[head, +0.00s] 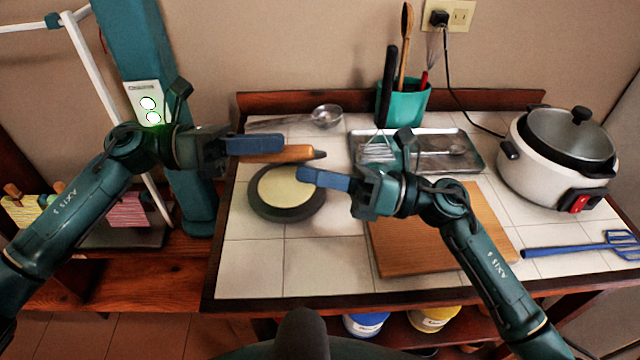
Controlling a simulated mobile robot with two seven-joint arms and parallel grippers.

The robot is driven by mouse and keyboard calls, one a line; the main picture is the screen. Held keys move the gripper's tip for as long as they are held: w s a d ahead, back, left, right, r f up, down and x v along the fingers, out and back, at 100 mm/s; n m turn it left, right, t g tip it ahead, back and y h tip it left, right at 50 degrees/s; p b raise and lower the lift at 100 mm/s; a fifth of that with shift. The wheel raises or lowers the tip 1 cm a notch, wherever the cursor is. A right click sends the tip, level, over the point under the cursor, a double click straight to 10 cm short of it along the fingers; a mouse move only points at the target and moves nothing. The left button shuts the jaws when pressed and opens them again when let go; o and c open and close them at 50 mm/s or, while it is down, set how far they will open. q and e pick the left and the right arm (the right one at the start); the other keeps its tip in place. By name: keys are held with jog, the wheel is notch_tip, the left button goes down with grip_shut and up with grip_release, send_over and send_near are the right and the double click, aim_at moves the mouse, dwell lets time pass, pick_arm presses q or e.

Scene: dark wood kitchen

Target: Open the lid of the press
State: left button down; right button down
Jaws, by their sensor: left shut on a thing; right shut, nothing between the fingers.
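A round dark press (258,208) with a pale cream disc (285,187) on it sits at the left of the tiled counter. A wooden handle (295,153) with a dark tip lies just behind and above the disc. My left gripper (268,145) is shut on this handle, its blue fingers along it. How the handle joins the press or its lid is hidden by the gripper. My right gripper (312,178) is shut and empty at the right edge of the press, its blue fingertips over the rim. I cannot tell if they touch it.
A wooden board (430,245) lies right of the press, under my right arm. A metal tray (440,165), a green utensil holder (405,105) and a ladle (327,115) are behind. A rice cooker (545,165) and blue spatula (575,248) are at right. The front-left tiles are clear.

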pick_arm(q)
jog(key=shift+f, duration=0.1)
jog(key=shift+d+f, duration=0.1)
jog(key=shift+f, duration=0.05)
pick_arm(e)
jog(key=shift+w+d+r, duration=0.15)
jog(key=shift+w+r, duration=0.5)
jog(key=shift+r, duration=0.2)
pick_arm(q)
jog(key=c, duration=1.2)
grip_release()
pick_arm(e)
jog(key=shift+s, duration=0.1)
